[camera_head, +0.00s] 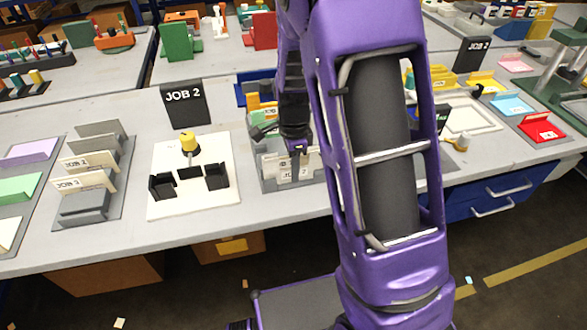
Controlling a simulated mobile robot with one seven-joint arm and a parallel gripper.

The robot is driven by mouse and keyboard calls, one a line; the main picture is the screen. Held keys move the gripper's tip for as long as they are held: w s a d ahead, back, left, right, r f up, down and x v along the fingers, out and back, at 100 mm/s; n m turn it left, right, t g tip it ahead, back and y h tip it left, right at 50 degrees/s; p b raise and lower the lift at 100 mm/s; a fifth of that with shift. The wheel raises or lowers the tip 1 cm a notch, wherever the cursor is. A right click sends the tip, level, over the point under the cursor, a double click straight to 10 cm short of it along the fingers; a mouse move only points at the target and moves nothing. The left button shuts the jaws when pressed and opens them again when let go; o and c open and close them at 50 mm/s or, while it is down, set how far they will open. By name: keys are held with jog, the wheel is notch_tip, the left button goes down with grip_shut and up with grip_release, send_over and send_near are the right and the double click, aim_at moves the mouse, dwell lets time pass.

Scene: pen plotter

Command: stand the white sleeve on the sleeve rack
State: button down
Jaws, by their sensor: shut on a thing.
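My gripper (298,149) is over the work table, pointing down, and is shut on a white sleeve (309,163). The sleeve is upright, at a grey holder (268,183) that also has a "JO..." label showing at its front. I cannot tell whether the sleeve touches the holder's base, and my arm hides its right end. To the left, a grey stepped rack (83,216) has upright grey dividers and cream sleeves (87,181) marked "JOB 2". I cannot tell which of the two is the sleeve rack.
A white plate (173,208) with black clips and a yellow-topped post (189,142) stands between rack and holder. A black "JOB 2" sign (186,104) stands behind it. Coloured bins and a red tray (541,130) are at right. My arm blocks the centre right.

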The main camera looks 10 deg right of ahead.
jog(key=shift+f, duration=0.1)
jog(key=c, duration=0.8)
grip_release()
notch_tip(320, 180, up, 12)
jog(key=p, duration=0.2)
jog(key=shift+p, duration=0.3)
jog(key=shift+r, duration=0.2)
